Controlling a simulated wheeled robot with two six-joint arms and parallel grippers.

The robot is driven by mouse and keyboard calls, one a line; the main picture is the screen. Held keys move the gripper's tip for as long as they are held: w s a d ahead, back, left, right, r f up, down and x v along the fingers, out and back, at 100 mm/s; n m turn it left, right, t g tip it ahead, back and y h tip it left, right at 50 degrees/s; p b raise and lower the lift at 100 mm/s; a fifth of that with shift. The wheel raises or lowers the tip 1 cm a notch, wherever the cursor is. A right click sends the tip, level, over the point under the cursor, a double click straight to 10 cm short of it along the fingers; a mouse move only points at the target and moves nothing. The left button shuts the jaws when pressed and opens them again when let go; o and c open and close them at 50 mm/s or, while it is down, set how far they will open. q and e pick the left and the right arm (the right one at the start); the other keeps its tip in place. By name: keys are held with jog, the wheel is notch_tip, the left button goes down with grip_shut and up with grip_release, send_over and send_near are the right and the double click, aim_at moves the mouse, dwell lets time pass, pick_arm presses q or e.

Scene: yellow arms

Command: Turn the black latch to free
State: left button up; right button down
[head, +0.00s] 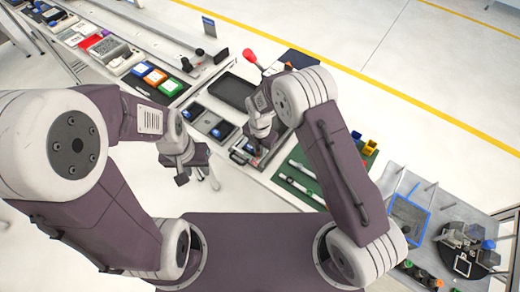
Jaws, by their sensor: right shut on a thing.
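My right gripper (256,149) reaches down to a small grey and black fixture (238,157) at the near edge of the workbench. It is shut on a small dark part there, which appears to be the black latch. The fingers and wrist cover most of the latch, so its angle cannot be told. My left gripper (190,176) hangs in the air in front of the bench, to the left of the fixture. Its two dark fingers look apart, with nothing between them.
Left of the fixture is a dark tray with blue items (211,124); behind it is an empty black tray (232,92). A green mat (305,182) with white-handled tools lies to the right. A red knob (249,56) stands at the back. Floor before the bench is clear.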

jog(key=shift+w+r, duration=0.15)
jog(key=c, duration=1.5)
grip_release()
jog(key=shift+o, duration=0.3)
notch_tip(320, 180, up, 9)
jog(key=b, duration=0.1)
jog(key=shift+b, duration=0.4)
jog(key=shift+s, duration=0.2)
